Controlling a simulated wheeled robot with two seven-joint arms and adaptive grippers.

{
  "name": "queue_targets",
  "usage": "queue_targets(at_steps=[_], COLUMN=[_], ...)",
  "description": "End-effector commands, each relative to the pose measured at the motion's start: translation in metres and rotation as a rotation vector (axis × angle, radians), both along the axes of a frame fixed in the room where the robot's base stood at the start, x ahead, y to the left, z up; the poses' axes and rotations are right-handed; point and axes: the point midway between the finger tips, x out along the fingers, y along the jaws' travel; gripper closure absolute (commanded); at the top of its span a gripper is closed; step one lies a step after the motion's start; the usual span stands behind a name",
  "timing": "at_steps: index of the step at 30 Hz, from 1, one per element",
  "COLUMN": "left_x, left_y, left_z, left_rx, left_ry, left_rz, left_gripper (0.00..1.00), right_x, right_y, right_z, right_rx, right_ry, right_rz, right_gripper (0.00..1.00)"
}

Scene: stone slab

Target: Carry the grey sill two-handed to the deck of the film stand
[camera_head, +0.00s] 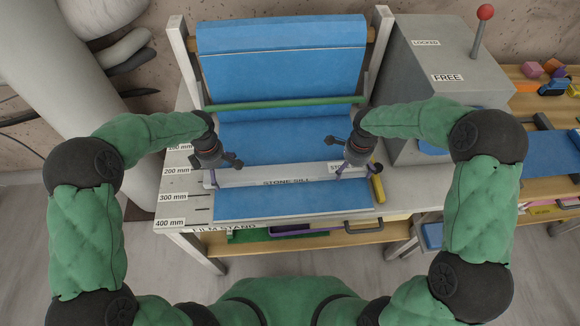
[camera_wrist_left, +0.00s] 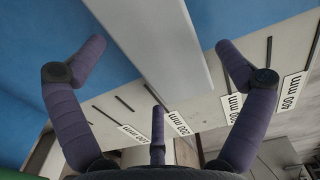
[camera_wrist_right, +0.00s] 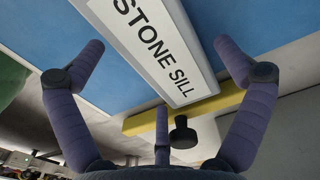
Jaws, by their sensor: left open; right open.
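The grey sill (camera_head: 262,178), a long pale bar labelled STONE SILL, lies across the blue film on the deck of the film stand (camera_head: 181,190). My left gripper (camera_head: 213,176) is open above the sill's left end. In the left wrist view, its fingers stand apart on both sides of the sill (camera_wrist_left: 150,40), with gaps. My right gripper (camera_head: 350,168) is open at the right end. In the right wrist view, its fingers also straddle the sill (camera_wrist_right: 172,60) without visible contact. The grippers partly hide the sill's ends in the head view.
A green bar (camera_head: 285,103) crosses the film behind. A grey box (camera_head: 440,75) labelled LOCKED and FREE, with a red-knobbed lever (camera_head: 481,30), stands at the right. Blue film shows bare before the sill.

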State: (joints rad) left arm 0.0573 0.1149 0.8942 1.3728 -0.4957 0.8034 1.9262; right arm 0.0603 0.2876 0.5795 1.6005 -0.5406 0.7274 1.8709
Motion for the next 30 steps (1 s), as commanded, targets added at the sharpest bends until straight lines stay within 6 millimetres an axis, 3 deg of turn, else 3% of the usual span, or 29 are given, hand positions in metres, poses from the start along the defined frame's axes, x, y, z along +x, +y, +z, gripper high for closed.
queue_targets(at_steps=[5,18,24,30], left_x=[0.001,0.001,0.001,0.001], left_y=[0.000,0.000,0.000,0.000], left_z=[0.016,0.097,0.115,0.119], left_rx=[0.000,-0.001,0.000,0.000], left_ry=[-0.003,-0.002,-0.001,0.001], left_rz=[0.000,-0.001,-0.001,-0.001], left_gripper=[0.00,0.00,0.00,0.00], right_x=[0.000,0.000,0.000,0.001], right_y=[0.000,0.000,0.000,0.000], right_z=[0.000,0.000,0.000,0.011], right_rx=[0.000,0.000,0.000,-0.001], right_ry=[0.000,0.000,0.000,-0.004], right_rz=[0.000,0.000,0.000,0.000], right_gripper=[0.00,0.00,0.00,0.00])
